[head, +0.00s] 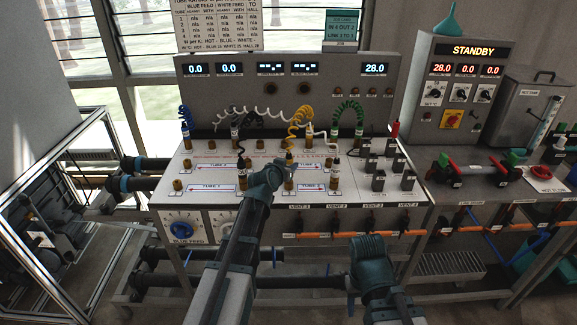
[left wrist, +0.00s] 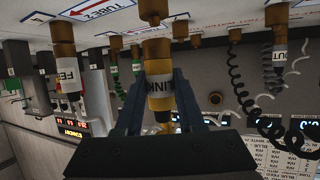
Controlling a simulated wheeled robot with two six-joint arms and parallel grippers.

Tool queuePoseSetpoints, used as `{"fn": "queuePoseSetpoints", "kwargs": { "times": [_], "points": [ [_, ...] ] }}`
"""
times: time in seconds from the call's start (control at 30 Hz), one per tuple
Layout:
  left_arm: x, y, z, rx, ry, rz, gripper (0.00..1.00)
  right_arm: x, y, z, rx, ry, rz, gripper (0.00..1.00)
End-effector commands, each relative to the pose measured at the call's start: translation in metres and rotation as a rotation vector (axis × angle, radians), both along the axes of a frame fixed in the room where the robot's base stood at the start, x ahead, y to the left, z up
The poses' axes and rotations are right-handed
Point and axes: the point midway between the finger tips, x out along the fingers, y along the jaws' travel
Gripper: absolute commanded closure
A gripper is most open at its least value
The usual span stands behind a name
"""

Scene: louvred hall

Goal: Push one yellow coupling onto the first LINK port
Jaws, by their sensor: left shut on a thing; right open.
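My left gripper (head: 287,163) reaches over the white panel. In the left wrist view, its two dark fingers (left wrist: 158,90) are shut on a yellow coupling (left wrist: 160,92) with a white LINK label. The coupling's brass-coloured end faces a brass port (left wrist: 152,9) on the panel; I cannot tell whether it is seated. In the head view the gripper partly hides the held coupling and the port. A yellow coiled hose (head: 299,116) rises behind it. Another coupling (head: 309,132) stands farther back by that hose. My right gripper (head: 368,246) is open and empty in front of the bench.
Blue (head: 185,132), black and white couplings stand on ports nearby, with coiled hoses between them. A green coil (head: 349,110) is to the right. Grey clips (head: 379,180) stand at the panel's right side. Brass ports (head: 178,184) are bare at the left.

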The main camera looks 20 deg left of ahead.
Motion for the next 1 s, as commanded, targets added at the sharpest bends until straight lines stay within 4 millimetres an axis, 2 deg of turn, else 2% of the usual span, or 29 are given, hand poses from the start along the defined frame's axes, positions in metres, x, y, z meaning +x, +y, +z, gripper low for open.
{"fn": "queuePoseSetpoints", "kwargs": {
  "times": [0.6, 0.9, 0.93, 1.0],
  "points": [
    [0.0, 0.0, -0.022, 0.0, 0.0, 0.0, 1.0, 0.0, 0.0, -0.023, 0.0, 0.0, 0.0, 0.5],
    [0.0, 0.0, -0.02, 0.0, 0.0, 0.0, 1.0, 0.0, 0.0, -0.02, 0.0, 0.0, 0.0, 0.5],
    [0.0, 0.0, -0.02, 0.0, 0.0, 0.0, 0.57, 0.0, 0.0, -0.02, 0.0, 0.0, 0.0, 0.5],
    [0.0, 0.0, -0.02, 0.0, 0.0, 0.0, 0.44, 0.0, 0.0, -0.02, 0.0, 0.0, 0.0, 0.5]
  ]
}}
